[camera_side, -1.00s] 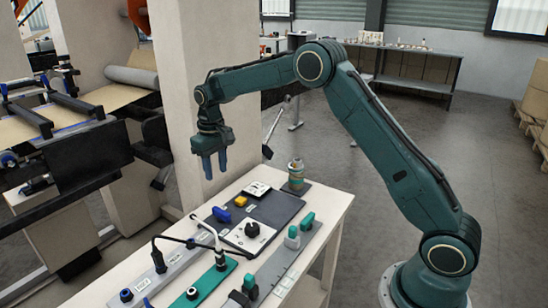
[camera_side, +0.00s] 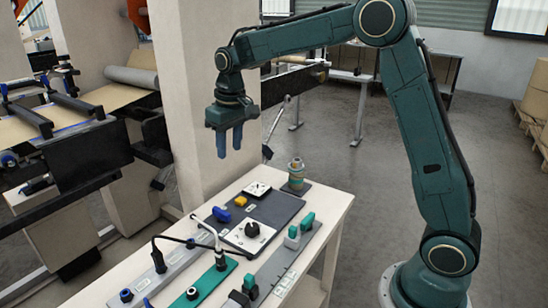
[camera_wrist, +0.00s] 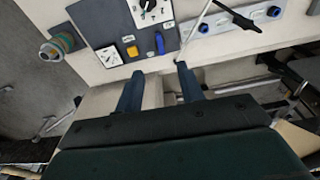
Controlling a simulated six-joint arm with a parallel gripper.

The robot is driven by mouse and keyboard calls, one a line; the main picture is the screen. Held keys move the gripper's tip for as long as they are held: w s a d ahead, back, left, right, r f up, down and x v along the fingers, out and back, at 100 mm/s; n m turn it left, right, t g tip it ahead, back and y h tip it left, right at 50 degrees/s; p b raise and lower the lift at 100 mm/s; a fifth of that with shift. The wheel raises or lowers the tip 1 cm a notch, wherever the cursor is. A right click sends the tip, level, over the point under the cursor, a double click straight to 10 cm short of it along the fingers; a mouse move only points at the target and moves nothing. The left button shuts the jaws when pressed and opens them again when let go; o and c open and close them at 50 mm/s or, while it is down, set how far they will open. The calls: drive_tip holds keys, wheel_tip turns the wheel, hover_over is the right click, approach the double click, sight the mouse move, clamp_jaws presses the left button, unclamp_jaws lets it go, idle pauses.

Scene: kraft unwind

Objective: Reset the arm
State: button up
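My gripper (camera_side: 230,141) hangs above the far edge of the bench, fingers pointing down, clear of everything on it. In the wrist view my gripper (camera_wrist: 157,84) shows two blue fingers spread apart with nothing between them, so it is open and empty. My teal arm is bent, with its elbow high at the top of the side view.
Below stands a white bench (camera_side: 334,205) with a dark panel (camera_side: 276,208), a yellow block (camera_side: 240,201), a blue knob (camera_side: 221,214), a black dial (camera_side: 252,229) and a banded spool (camera_side: 296,173). A pale column (camera_side: 200,60) stands behind.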

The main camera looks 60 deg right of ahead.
drive_tip(key=s+a+r+t, duration=0.1)
drive_tip(key=s+r, duration=0.5)
drive_tip(key=s, duration=0.3)
drive_tip(key=s+a+f+t, duration=0.1)
drive_tip(key=s+t, duration=0.2)
drive_tip(key=s, duration=1.9)
drive_tip(key=shift+s+a+f, duration=0.2)
drive_tip(key=shift+s, duration=0.15)
